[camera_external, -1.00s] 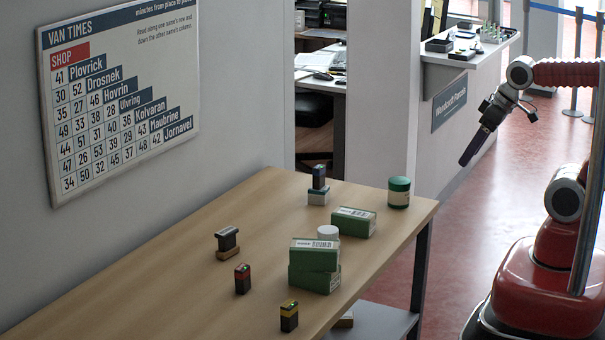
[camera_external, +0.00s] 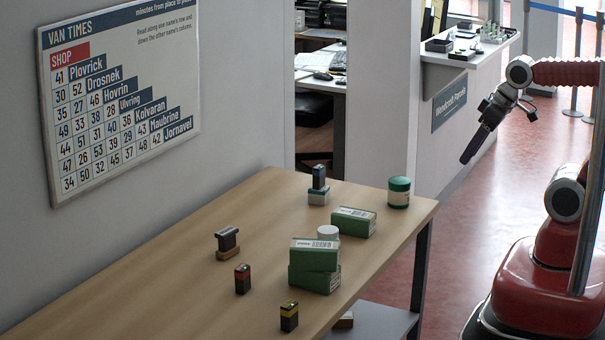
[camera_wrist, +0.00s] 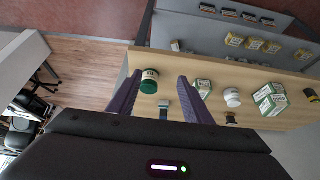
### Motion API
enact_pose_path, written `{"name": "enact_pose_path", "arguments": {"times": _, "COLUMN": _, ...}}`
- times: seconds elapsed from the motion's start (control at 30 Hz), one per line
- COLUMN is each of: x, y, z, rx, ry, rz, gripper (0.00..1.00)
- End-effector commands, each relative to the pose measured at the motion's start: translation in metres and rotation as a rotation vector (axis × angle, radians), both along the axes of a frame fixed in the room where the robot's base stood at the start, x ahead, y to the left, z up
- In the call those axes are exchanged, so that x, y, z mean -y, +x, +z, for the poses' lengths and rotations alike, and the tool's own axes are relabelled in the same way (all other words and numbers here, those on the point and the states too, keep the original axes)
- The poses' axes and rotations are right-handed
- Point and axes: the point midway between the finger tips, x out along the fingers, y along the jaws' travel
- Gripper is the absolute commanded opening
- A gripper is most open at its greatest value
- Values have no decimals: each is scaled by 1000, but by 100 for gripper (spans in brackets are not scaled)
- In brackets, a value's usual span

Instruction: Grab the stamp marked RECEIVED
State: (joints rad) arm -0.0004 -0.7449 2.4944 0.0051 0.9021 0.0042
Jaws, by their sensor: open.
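Several stamps stand on the wooden table, and I cannot read RECEIVED on any of them. One dark stamp has a red band (camera_external: 242,279), and another has a yellow band (camera_external: 289,317). A grey-black stamp (camera_external: 227,239) sits on a brown block. A dark blue stamp (camera_external: 319,178) sits on a pale block at the far end. My gripper (camera_external: 466,159) is in the air right of the table, apart from all stamps. In the wrist view my gripper (camera_wrist: 160,77) is open and empty, its fingers spread before the distant tabletop.
The table (camera_external: 150,290) also bears a green jar (camera_external: 399,193), a white tub (camera_external: 328,233), a green box (camera_external: 354,222) and two stacked green boxes (camera_external: 314,255). A wall board (camera_external: 120,90) hangs left. The table's left front is clear.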

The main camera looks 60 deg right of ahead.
Motion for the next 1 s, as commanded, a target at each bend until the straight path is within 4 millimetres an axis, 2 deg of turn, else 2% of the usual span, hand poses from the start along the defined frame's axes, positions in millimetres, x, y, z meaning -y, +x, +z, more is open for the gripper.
{"name": "enact_pose_path", "arguments": {"times": 0.27, "x": -21, "y": 26, "z": 9, "rx": -51, "ry": 121, "rz": -73, "gripper": 45}}
{"name": "enact_pose_path", "arguments": {"times": 0.7, "x": -78, "y": 101, "z": 23, "rx": -203, "ry": 426, "rz": -279, "gripper": 45}}
{"name": "enact_pose_path", "arguments": {"times": 1.0, "x": -120, "y": 157, "z": 23, "rx": -327, "ry": 617, "rz": -425, "gripper": 45}}
